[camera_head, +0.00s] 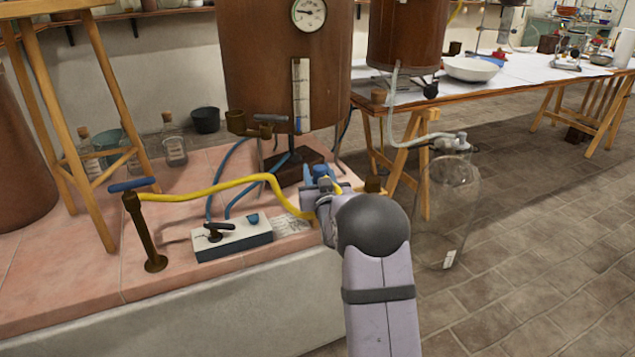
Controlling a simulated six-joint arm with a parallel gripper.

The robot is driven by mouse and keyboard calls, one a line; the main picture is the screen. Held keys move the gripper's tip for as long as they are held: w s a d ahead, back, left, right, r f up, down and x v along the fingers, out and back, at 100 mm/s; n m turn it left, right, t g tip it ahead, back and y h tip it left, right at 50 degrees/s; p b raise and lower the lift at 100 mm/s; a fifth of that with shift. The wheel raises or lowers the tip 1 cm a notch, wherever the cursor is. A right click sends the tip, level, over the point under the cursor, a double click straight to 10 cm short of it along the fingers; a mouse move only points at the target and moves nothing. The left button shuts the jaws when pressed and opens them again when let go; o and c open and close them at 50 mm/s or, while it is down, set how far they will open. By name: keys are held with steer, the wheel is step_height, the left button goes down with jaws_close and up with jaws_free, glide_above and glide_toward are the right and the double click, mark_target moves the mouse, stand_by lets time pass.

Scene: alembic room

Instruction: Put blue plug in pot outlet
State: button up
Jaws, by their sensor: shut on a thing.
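My gripper (318,186) is shut at the middle of the picture, in front of the large copper pot (262,80). Blue parts (320,171) show at its jaws and look like the blue plug, though the arm hides much of the grip. A yellow hose (215,187) runs from the left to the jaws. The pot has a brass outlet (236,122) low on its left side and a brass tap beside it. The gripper is below and to the right of these, apart from them.
A white box (232,239) with a black lever and blue hoses stands on the pink tiled ledge (60,285). A brass hand pump (143,230) stands left of it. A large glass bottle (446,205) is right of my arm. A wooden trestle table (540,75) stands behind.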

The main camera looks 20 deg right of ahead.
mark_target(318, 165)
steer(key=shift+r, duration=1.55)
